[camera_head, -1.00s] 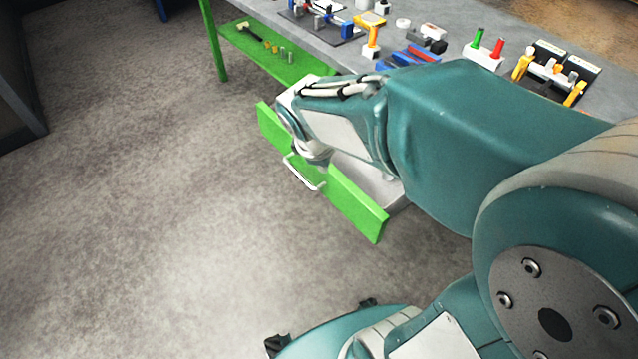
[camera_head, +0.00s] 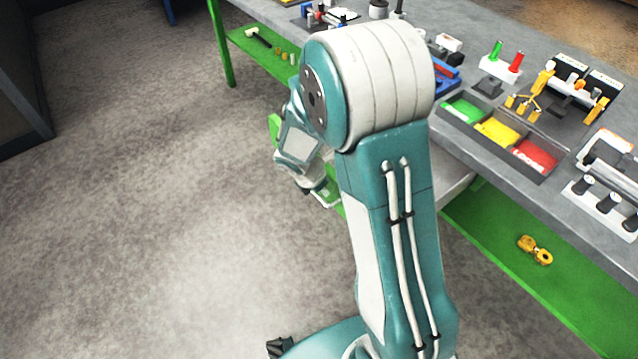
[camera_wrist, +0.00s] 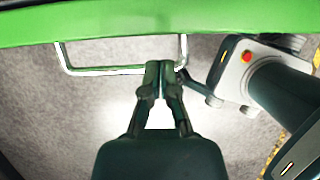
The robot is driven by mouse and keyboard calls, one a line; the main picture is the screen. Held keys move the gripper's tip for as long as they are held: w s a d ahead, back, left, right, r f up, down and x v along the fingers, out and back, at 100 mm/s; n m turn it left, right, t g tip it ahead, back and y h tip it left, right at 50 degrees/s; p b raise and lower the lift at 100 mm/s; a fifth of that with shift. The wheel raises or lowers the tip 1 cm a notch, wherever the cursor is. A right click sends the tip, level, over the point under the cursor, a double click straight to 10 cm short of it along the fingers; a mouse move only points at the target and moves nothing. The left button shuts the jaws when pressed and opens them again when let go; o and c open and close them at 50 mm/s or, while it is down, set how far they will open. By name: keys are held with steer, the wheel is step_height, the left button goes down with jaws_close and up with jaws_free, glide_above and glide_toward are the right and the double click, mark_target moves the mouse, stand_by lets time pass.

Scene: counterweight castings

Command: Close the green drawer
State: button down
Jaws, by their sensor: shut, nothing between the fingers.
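The green drawer (camera_head: 274,128) stands pulled out under the workbench; its front is mostly hidden behind my arm in the head view. In the wrist view the green drawer front (camera_wrist: 120,22) crosses the top, with its silver handle (camera_wrist: 105,71) below it. My gripper (camera_wrist: 163,66) is shut and empty. Its fingertips overlap the right part of the handle bar in the picture; I cannot tell if they touch it. In the head view the fingertips are not clear behind my arm.
The grey workbench (camera_head: 470,150) holds fixtures and a tray with green, yellow and red bins (camera_head: 499,132). A green lower shelf (camera_head: 500,235) carries a yellow part (camera_head: 535,250). The floor left of the drawer is clear.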

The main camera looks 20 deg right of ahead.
steer(key=shift+x, duration=2.1)
steer(key=w+d, duration=0.3)
steer(key=d, duration=0.7)
steer(key=w+d, duration=0.3)
steer(key=d, duration=0.7)
steer(key=w+d, duration=0.3)
steer(key=d, duration=0.6)
steer(key=shift+w+d, duration=0.3)
steer(key=shift+d, duration=0.1)
